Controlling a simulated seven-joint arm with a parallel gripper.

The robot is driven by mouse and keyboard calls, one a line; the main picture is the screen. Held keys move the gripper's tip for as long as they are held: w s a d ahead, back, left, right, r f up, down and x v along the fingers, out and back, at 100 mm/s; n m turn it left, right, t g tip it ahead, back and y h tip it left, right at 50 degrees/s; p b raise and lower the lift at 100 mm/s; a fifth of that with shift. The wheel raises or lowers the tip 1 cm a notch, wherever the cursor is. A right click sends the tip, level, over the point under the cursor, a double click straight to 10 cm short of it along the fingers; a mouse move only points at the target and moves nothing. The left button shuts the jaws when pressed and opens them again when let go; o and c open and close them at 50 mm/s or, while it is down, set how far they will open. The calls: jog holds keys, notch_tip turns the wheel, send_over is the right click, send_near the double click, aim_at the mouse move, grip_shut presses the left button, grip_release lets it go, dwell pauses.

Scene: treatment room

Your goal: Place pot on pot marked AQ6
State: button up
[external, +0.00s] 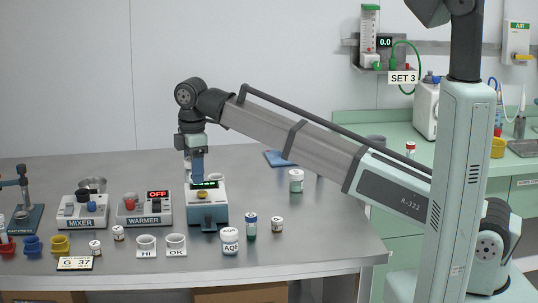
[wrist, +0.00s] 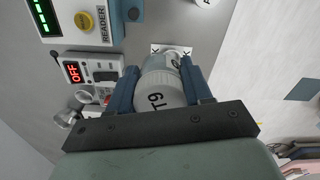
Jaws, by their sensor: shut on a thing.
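My gripper (external: 197,170) hangs above the reader in the external view, pointing down. In the wrist view its two blue fingers (wrist: 164,92) are shut around the sides of a pale pot (wrist: 158,92) with a ribbed white part marked T9. I cannot make out the held pot in the external view. The pot marked AQ6 (external: 230,241) stands upright on the table, white-lidded, in front and to the right of the reader, apart from my gripper. A white round top cut off at the wrist view's upper edge (wrist: 205,2) may be it; I cannot tell.
The reader (external: 207,208), warmer (external: 144,208) and mixer (external: 82,212) stand in a row.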

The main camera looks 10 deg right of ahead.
jog(key=s+d, duration=0.2)
jog(key=s, duration=0.2)
jog(key=m, duration=0.5)
send_over(230, 231)
jog(key=shift+f, duration=5.4)
jog(key=shift+f, duration=0.15)
jog(key=o, duration=1)
jog(key=shift+o, duration=0.2)
notch_tip(230, 231, up, 12)
